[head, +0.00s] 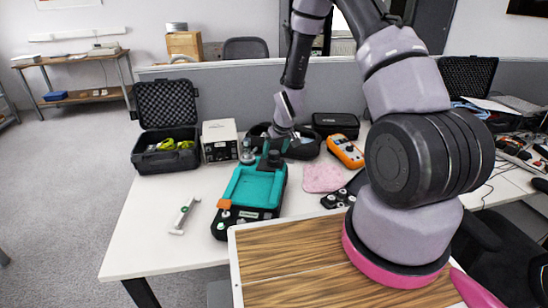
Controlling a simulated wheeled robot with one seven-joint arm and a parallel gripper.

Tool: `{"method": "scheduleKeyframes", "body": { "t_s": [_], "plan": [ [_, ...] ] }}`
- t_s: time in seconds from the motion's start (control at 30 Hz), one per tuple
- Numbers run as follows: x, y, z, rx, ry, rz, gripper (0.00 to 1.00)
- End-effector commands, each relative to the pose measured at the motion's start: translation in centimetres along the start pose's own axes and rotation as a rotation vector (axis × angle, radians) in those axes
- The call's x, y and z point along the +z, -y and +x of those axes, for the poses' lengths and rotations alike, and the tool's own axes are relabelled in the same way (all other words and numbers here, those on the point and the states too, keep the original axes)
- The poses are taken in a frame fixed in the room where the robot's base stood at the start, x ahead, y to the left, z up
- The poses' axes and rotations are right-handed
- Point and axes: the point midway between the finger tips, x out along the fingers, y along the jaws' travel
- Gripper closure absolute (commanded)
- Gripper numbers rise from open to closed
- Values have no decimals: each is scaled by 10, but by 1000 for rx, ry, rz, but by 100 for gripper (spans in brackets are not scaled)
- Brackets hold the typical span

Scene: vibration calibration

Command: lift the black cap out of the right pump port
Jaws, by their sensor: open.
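A teal and black pump unit (256,187) lies on the white table, with its ports at the far end. A silver fitting (247,156) stands at its left port. A small dark piece at the right port, which looks like the black cap (274,158), shows just below my gripper. My gripper (270,148) is open at the far end of the unit, over the right port. The fingers are dark and small here, and I cannot tell whether they touch the cap or stand around it.
An open black case (165,145), a white instrument box (219,141) and a black tray (301,148) stand behind. An orange multimeter (345,151) and a pink cloth (323,178) lie to the right. A silver tool (184,216) lies left, with bare table around it.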

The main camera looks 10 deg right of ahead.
Motion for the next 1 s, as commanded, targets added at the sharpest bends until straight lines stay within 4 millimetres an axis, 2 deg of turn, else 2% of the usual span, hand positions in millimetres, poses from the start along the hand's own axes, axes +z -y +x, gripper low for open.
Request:
{"method": "scheduleKeyframes", "body": {
  "t_s": [0.23, 0.37, 0.4, 0.47, 0.77, 0.87, 1.0],
  "plan": [
    [0, 0, 2, 0, 0, 0, 12],
    [0, 0, 2, 0, 0, 0, 62],
    [0, 0, 2, 0, 0, 0, 77],
    [0, 0, 2, 0, 0, 0, 100],
    [-3, 0, -3, 0, -2, 0, 100],
    [-8, 0, -15, 1, -3, 0, 100],
    [-19, 0, -41, 1, -5, 0, 100]
  ]
}}
